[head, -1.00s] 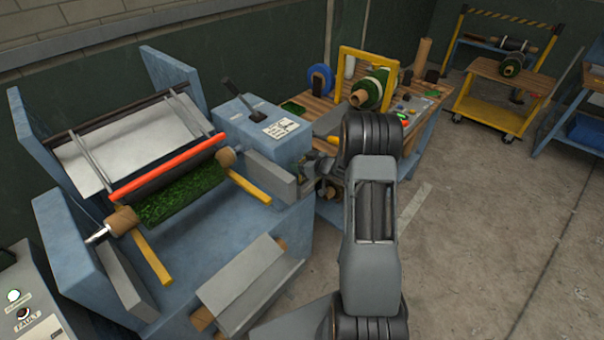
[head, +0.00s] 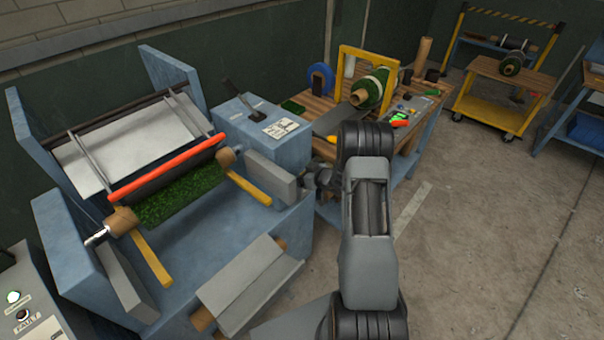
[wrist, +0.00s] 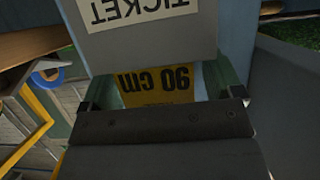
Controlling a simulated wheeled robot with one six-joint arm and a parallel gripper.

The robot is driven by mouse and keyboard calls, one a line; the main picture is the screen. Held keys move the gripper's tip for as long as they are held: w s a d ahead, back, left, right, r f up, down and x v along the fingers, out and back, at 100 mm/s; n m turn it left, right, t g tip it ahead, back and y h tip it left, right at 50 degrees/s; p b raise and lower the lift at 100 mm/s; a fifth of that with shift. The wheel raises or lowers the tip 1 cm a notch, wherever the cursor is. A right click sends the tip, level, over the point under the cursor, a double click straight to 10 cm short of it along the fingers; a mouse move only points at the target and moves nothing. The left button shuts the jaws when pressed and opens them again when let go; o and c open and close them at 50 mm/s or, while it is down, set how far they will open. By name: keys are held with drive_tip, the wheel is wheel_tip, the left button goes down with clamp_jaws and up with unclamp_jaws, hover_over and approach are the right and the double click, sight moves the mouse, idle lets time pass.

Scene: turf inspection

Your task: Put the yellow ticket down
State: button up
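The yellow ticket (wrist: 158,84), printed "90 cm", shows upside down in the wrist view. It is just ahead of my gripper and partly hidden under a grey panel (wrist: 145,45) labelled "TICKET". In the head view my gripper (head: 318,178) is beside the grey box (head: 270,177) on the blue machine's right side. I cannot make out the ticket there for sure.
The blue machine with a green turf roll (head: 180,192) and orange bar stands at left. A wooden bench (head: 405,138) with a yellow frame (head: 368,52) is behind my arm. A yellow cart (head: 490,113) stands at the back right.

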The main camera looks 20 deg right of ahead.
drive_tip(key=b+v, duration=0.1)
drive_tip(key=v, duration=1)
wheel_tip(320, 180, up, 14)
drive_tip(key=s+a+m+g+h, duration=0.2)
drive_tip(key=m+h, duration=0.1)
drive_tip(key=h, duration=0.5)
drive_tip(key=s+a+r+m+g+y, duration=0.1)
drive_tip(key=s+a+r+g, duration=0.1)
drive_tip(key=s+a, duration=0.5)
drive_tip(key=s+a+r+m+g+y, duration=0.1)
drive_tip(key=s+a+r+g, duration=0.1)
drive_tip(key=s+a, duration=0.5)
drive_tip(key=s+g, duration=0.1)
drive_tip(key=s, duration=0.4)
drive_tip(key=shift+a+r+g+y, duration=0.2)
drive_tip(key=shift+g+y, duration=0.1)
drive_tip(key=shift+g, duration=0.1)
drive_tip(key=shift+w, duration=0.1)
